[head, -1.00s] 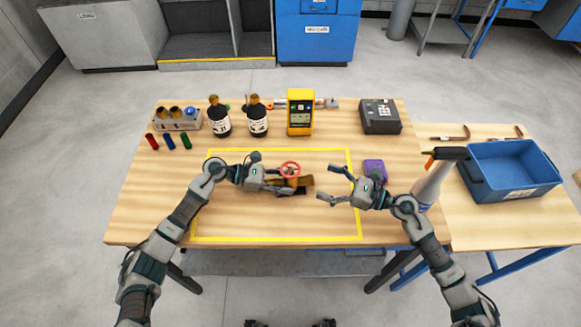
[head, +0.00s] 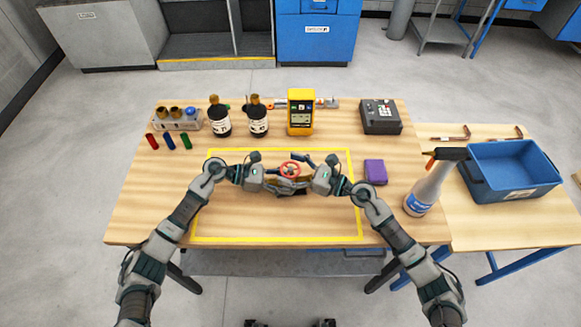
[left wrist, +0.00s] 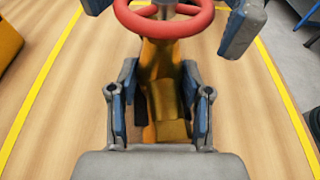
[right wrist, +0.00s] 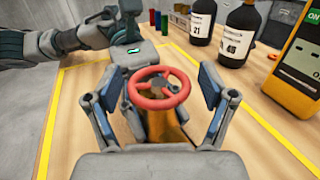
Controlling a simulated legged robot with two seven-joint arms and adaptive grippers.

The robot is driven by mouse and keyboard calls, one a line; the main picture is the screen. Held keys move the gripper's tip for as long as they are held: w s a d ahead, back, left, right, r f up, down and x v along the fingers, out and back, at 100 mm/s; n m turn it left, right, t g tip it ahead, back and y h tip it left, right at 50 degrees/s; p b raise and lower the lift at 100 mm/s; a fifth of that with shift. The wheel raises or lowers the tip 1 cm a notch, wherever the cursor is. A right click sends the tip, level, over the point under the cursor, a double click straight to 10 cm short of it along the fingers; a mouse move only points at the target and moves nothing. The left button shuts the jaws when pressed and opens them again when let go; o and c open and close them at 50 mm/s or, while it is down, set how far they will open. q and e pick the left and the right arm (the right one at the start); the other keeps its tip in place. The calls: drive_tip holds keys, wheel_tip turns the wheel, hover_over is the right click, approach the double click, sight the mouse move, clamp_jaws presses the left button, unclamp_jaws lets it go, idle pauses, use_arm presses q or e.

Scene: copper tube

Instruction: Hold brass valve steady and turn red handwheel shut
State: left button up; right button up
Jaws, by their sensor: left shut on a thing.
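The brass valve (left wrist: 165,112) is mid-table inside the yellow outline, largely covered by my grippers in the head view. Its red handwheel (right wrist: 157,104) sits on top and also shows in the head view (head: 290,163). My left gripper (head: 272,181) comes from the left and is shut on the valve body; its fingers flank the brass in the left wrist view. My right gripper (head: 304,176) comes from the right, open. In the right wrist view its fingers are spread on either side of the handwheel, with visible gaps to the rim.
Behind stand two dark bottles (head: 258,122), a yellow meter (head: 300,112) and a dark keypad box (head: 380,116). A purple block (head: 375,172) and a spray bottle (head: 428,190) are at right, before a blue bin (head: 517,195). The outlined area's front is clear.

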use_arm(q)
drive_tip(key=shift+r, duration=0.1)
use_arm(e)
drive_tip(key=c, duration=0.8)
drive_tip(key=shift+c, duration=0.2)
drive_tip(key=shift+m+t+h, duration=0.4)
drive_tip(key=shift+m+t, duration=0.1)
drive_tip(key=shift+t, duration=0.2)
drive_tip(key=o, duration=1.2)
drive_tip(key=v, duration=1.2)
drive_tip(key=shift+d+f, duration=0.1)
